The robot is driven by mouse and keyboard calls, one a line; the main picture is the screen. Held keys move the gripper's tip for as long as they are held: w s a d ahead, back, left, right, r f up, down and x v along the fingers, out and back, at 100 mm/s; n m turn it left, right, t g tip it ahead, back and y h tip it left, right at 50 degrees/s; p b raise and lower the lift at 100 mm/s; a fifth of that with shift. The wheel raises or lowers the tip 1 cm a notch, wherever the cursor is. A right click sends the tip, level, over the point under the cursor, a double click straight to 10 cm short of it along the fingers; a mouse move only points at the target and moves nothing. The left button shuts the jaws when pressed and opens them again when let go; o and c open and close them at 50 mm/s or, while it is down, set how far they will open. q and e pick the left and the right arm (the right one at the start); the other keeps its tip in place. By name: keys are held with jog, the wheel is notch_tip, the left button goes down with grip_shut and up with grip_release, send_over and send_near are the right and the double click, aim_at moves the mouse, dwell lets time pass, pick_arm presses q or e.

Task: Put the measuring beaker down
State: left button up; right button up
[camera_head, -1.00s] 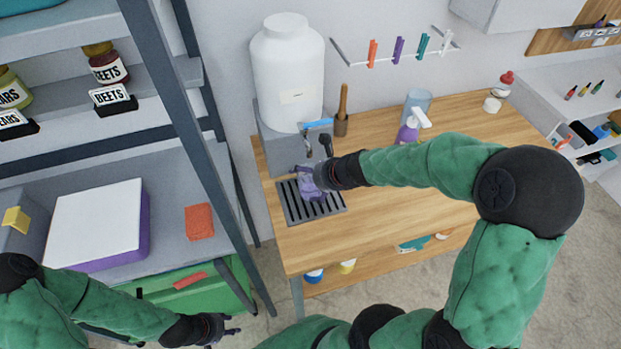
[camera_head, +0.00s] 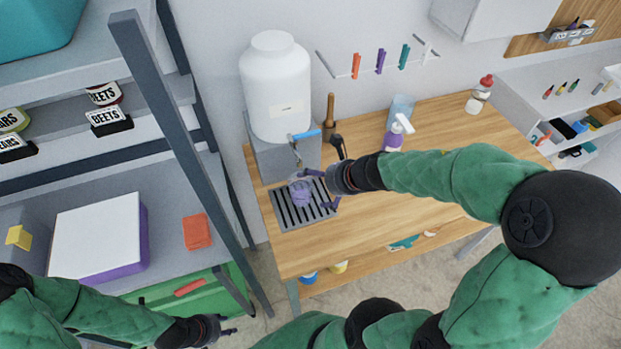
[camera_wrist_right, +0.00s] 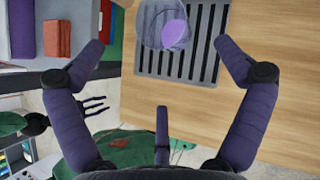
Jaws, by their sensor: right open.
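The measuring beaker (camera_head: 300,192) is clear with purple in it and stands on the black slotted drip grate (camera_head: 285,215) under the tap of the white tank. In the right wrist view the beaker (camera_wrist_right: 165,25) is at the top, cut by the frame edge, beyond the fingertips. My right gripper (camera_head: 312,181) is just right of the beaker. In the wrist view its purple fingers (camera_wrist_right: 160,46) are wide apart with nothing between them. My left gripper (camera_head: 228,325) is low at the left, away from the beaker, its fingers apart and empty.
The white tank (camera_head: 274,90) and its blue-handled tap (camera_head: 305,135) stand close behind the beaker. The wooden tabletop (camera_head: 350,220) right of the grate is clear.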

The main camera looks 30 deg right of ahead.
jog(key=shift+v, duration=1)
jog(key=shift+p, duration=0.3)
